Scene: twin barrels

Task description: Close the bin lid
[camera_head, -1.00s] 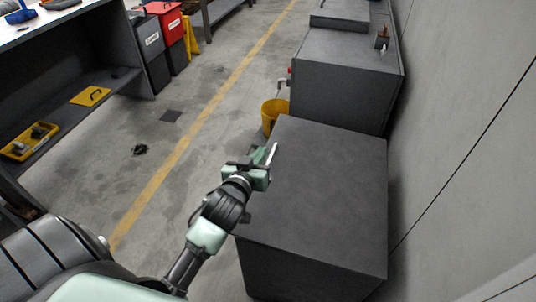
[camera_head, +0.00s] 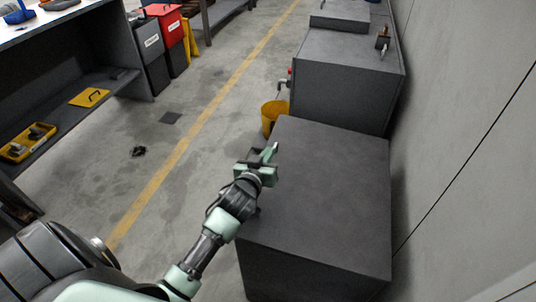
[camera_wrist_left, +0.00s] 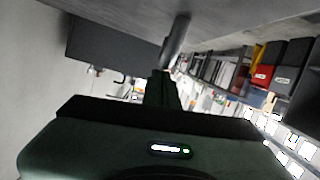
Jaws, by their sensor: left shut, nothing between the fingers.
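A red bin (camera_head: 168,24) and a dark grey bin (camera_head: 149,48) with a white label stand side by side at the upper left of the head view. Both also show at the right of the left wrist view, the red one (camera_wrist_left: 262,75) and the dark one (camera_wrist_left: 285,76). Whether their lids are open or closed I cannot tell. My left gripper (camera_head: 270,152) is shut and empty, over the left edge of a large dark box (camera_head: 325,185), far from the bins. Contact with the box cannot be told. My right gripper is not in view.
A second dark cabinet (camera_head: 340,95) and a yellow bucket (camera_head: 272,113) stand beyond the box. A wall (camera_head: 460,110) runs along the right. A workbench (camera_head: 60,45) with a lower shelf holding yellow trays is at the left. The floor between is mostly clear.

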